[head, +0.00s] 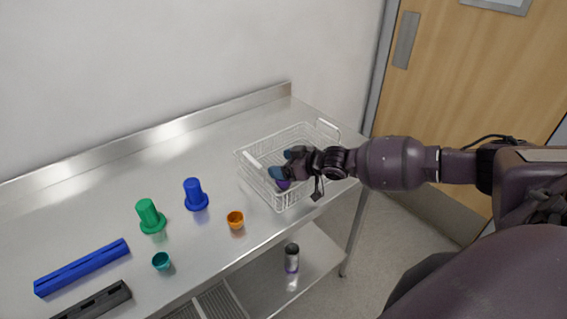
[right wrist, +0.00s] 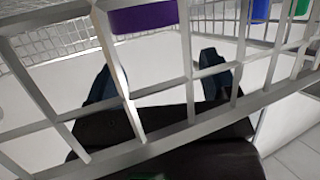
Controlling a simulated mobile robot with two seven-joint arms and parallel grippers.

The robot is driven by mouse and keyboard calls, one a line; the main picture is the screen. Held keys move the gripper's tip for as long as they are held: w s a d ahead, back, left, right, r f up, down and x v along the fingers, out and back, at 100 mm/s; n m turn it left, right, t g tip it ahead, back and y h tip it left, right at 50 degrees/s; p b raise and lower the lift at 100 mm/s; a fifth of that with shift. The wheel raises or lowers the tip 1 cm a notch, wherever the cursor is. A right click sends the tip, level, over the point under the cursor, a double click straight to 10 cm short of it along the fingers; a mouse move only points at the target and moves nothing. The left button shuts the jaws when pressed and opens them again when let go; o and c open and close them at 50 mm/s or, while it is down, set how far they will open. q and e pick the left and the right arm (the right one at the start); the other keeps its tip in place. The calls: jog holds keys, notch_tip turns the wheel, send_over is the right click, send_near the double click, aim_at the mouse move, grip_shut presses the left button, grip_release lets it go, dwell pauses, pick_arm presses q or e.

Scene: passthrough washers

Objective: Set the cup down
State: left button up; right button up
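A purple cup (head: 283,184) is in the wire basket (head: 262,187), just below my right gripper and partly hidden by it. My right gripper (head: 284,163) reaches in from the right over the basket. In the right wrist view its two dark blue fingers (right wrist: 157,72) stand apart with nothing between them. A purple piece (right wrist: 143,16), seemingly the cup, shows beyond the fingertips, partly behind the basket wires (right wrist: 188,70). It looks apart from the fingers; most of it is cut off by the frame. My left gripper is not in view.
On the steel table (head: 120,180) stand a green peg (head: 150,215), a blue peg (head: 195,194), an orange cup (head: 236,219) and a teal cup (head: 162,261). A blue bar (head: 82,267) and dark bar (head: 95,302) lie left. A canister (head: 292,257) stands on the lower shelf.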

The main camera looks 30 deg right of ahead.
jog(key=shift+r, duration=0.6)
jog(key=v, duration=1.2)
jog(key=s+a+f+m+h, duration=0.2)
jog(key=s+a+f+h, duration=0.1)
jog(key=s+a+f, duration=0.4)
jog(key=s+a+f+m+h, duration=0.2)
jog(key=s+a+f, duration=0.5)
jog(key=s+f, duration=0.4)
jog(key=shift+s+f+h+p, duration=0.4)
jog(key=shift+f+h, duration=0.2)
jog(key=shift+f, duration=0.4)
jog(key=shift+w+a, duration=0.1)
